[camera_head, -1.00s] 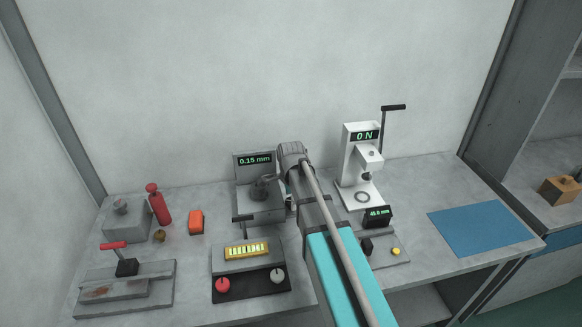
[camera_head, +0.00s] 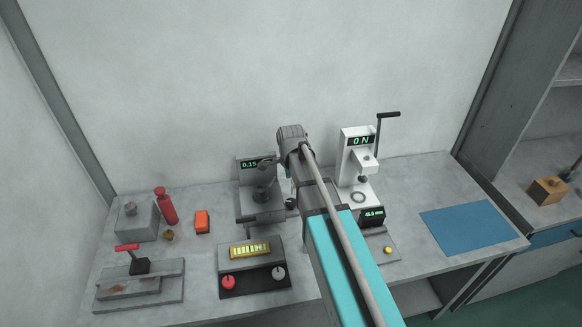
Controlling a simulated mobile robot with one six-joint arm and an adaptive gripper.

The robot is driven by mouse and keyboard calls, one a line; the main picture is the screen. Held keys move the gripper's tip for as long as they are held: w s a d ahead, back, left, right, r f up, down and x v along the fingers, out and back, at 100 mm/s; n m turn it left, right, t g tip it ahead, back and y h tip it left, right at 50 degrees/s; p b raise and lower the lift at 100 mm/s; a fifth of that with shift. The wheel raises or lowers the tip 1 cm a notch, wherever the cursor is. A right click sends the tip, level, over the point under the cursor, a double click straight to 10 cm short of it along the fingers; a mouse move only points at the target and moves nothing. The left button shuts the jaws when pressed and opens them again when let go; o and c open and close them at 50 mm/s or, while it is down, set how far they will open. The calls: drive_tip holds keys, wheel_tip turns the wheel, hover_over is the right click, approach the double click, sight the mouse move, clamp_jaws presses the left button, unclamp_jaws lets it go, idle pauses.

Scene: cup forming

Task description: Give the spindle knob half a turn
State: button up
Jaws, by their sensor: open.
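A grey machine (camera_head: 276,217) with a green-lit display (camera_head: 249,163) stands mid-bench; the display reads 0.15, its right end covered. A dark rounded part (camera_head: 262,194) sits at its middle and a small dark round knob (camera_head: 291,203) on its right side. I cannot tell for certain which is the spindle knob. My gripper (camera_head: 267,162) is over this machine, in front of the display's right end, and looks apart from both parts. It is open, with nothing visible in it; its fingers are small and partly hidden by my arm.
A white force stand (camera_head: 352,147) reading 0 N, with a black-handled lever, is close right of my arm. A panel with red (camera_head: 228,283) and white knobs lies in front. A blue mat (camera_head: 468,229) lies clear at right.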

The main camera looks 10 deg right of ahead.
drive_tip(key=shift+r+p, duration=2.1)
drive_tip(key=shift+r, duration=0.3)
drive_tip(key=shift+s, duration=0.15)
drive_tip(key=s+d+n, duration=0.1)
drive_tip(key=s+n, duration=1.4)
drive_tip(key=n, duration=0.2)
drive_tip(key=shift+s+d+n, duration=0.3)
drive_tip(key=shift+s+d, duration=0.1)
